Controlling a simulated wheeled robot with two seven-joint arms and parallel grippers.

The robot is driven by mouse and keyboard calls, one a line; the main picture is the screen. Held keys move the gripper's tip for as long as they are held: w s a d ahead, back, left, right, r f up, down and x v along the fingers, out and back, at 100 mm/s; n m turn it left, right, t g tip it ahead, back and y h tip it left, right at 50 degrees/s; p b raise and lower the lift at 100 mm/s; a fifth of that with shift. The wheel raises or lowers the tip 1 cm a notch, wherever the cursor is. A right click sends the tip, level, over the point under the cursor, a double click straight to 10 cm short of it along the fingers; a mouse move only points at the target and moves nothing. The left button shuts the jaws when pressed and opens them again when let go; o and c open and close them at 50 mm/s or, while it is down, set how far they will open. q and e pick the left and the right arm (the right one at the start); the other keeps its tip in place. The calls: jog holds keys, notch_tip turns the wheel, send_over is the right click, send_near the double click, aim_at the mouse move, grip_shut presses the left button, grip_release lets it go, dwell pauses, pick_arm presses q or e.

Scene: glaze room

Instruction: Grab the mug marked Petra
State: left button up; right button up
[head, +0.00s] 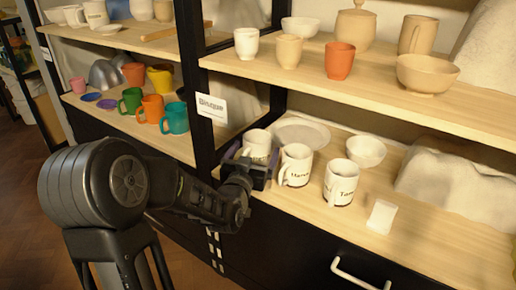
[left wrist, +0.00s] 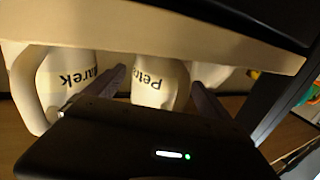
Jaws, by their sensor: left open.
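The Petra mug (left wrist: 152,85) is white, and the letters "Pet" show in the left wrist view. In the head view it is the leftmost white mug (head: 257,141) on the lower right shelf, upright, its lower part hidden by my gripper. My left gripper (head: 252,169) is open in front of it. In the left wrist view, the fingers of that gripper (left wrist: 158,92) lie on either side of the mug, with a gap still showing; whether they touch it I cannot tell. My right gripper is not in view.
The Marek mug (head: 295,164) stands close on the right, then a mug marked "Tam" (head: 340,182) and a blank white card (head: 381,216). A plate (head: 302,132) and a bowl (head: 365,151) are behind. A black post (head: 196,90) rises on the left; the upper shelf (head: 330,85) overhangs.

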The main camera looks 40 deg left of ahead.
pick_arm(q)
jog(key=shift+c, duration=0.2)
dwell(0.3)
jog(key=c, duration=1.7)
jog(key=shift+r+p, duration=2.2)
jog(key=shift+r, duration=2.85)
